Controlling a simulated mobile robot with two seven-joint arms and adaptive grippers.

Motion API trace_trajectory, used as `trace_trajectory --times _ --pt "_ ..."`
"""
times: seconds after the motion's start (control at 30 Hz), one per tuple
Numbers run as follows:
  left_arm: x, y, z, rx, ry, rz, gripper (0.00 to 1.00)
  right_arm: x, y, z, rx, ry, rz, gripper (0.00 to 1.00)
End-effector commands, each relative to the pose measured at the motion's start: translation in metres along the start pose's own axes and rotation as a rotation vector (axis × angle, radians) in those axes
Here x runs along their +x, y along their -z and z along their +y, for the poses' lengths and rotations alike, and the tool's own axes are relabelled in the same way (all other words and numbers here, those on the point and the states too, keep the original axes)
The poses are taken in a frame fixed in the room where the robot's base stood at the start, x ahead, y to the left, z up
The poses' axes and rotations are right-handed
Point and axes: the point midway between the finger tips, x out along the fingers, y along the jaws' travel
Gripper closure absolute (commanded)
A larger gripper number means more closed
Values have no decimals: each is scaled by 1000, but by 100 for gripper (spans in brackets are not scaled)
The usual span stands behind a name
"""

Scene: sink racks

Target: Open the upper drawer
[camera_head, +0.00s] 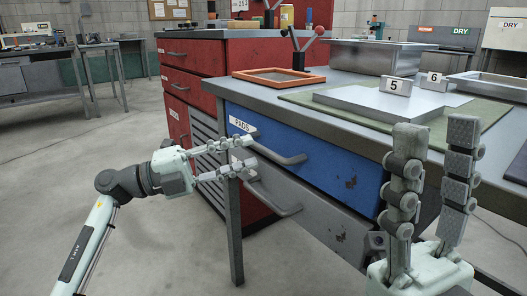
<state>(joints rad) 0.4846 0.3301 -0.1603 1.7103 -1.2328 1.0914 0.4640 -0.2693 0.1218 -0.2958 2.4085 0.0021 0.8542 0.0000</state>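The upper drawer (345,174) has a blue front with a "PADS" label and sits under the workbench top, closed. Its grey bar handle (290,161) runs across the left half of the front. My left gripper (250,153) is open, with its two fingers pointing right, one above the other, at the left end of this handle. I cannot tell whether the fingers touch the handle. My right gripper (436,127) is open and empty, fingers upright in front of the bench's right part, hiding some of the drawer's right end.
A grey lower drawer (325,222) with its own handle (284,211) lies below. A bench leg (234,230) stands beneath my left gripper. A red cabinet (190,57) stands behind left. The benchtop holds an orange-rimmed tray (256,79) and metal plates. The floor at left is clear.

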Motion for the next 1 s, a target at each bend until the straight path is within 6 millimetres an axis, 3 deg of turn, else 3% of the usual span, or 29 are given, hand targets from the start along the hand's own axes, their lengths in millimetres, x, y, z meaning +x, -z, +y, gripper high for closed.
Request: trace_trajectory --times 0.1,0.3,0.63,0.9,1.0 --pt "21 1 0 -1 3 3 68 -1 -1 0 0 6 2 60" --pt "41 0 1 -1 1 0 68 0 -2 0 -1 12 7 60" --pt "45 0 0 -1 0 -1 68 1 -2 0 -1 13 7 60" --pt "45 0 1 0 0 -1 100 1 -2 0 -1 13 7 60" --pt "45 0 1 0 0 -1 100 1 -2 0 -1 13 7 60"
